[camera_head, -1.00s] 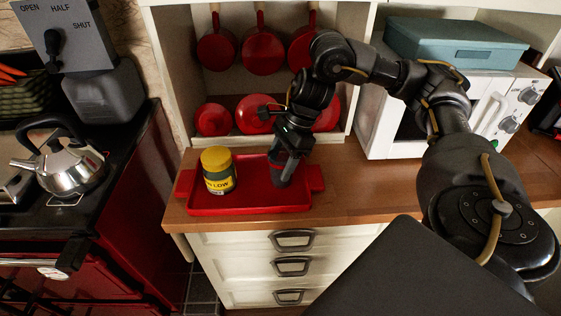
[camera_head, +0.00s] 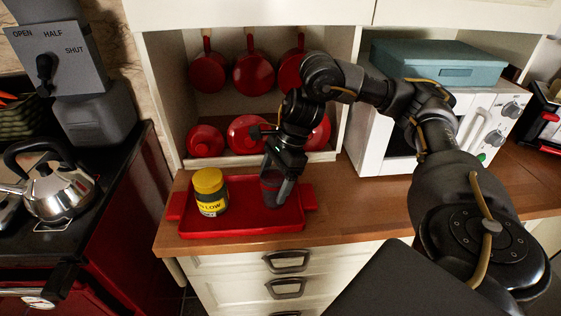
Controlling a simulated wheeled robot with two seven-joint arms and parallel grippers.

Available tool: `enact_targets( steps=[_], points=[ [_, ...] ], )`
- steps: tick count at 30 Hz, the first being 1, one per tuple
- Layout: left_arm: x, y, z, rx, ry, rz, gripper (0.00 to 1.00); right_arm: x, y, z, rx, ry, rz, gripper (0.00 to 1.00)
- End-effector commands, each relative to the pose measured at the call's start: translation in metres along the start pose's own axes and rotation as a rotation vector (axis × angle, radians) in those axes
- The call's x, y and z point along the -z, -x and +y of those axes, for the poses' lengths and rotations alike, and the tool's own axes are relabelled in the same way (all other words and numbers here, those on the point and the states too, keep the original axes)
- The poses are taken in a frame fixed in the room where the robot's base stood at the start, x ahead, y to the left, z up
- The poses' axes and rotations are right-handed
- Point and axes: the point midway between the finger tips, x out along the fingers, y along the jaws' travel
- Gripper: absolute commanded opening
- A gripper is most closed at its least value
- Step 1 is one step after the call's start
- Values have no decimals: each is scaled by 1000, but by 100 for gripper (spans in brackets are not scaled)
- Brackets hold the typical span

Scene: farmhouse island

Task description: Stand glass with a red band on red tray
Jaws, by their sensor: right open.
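The red tray (camera_head: 240,227) lies on the wooden counter in the head view. The glass with a red band (camera_head: 269,188) looks dark and stands upright on the right part of the tray, partly hidden by my gripper. My right gripper (camera_head: 276,192) is open and reaches down at the glass, with a finger in front of its right side. The far finger is hard to make out, and I cannot tell whether either finger touches the glass. My left gripper is not in view.
A yellow-lidded jar (camera_head: 210,193) stands on the tray's left part. Red pans (camera_head: 253,72) hang in the cubby behind, above red dishes (camera_head: 205,141). A white microwave (camera_head: 385,135) with a teal box (camera_head: 438,62) stands right. A kettle (camera_head: 58,188) is on the stove at left.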

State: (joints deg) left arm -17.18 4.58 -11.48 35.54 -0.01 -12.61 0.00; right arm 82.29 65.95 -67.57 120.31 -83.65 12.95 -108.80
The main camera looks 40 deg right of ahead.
Motion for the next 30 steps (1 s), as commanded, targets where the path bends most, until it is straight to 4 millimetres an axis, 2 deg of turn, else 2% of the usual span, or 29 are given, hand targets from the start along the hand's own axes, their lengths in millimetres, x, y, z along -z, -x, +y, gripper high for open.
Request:
enact_targets(
  steps=[9, 16, 21, 30],
  points=[
    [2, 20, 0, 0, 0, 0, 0, -2, 62, -1, 7, 0, -1, 79],
    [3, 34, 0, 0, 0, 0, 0, -1, 99, -1, 5, 0, -2, 79],
    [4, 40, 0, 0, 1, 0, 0, -1, 112, 0, 2, -1, -1, 79],
    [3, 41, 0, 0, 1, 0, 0, 0, 115, 0, 1, 0, 0, 79]
  ],
)
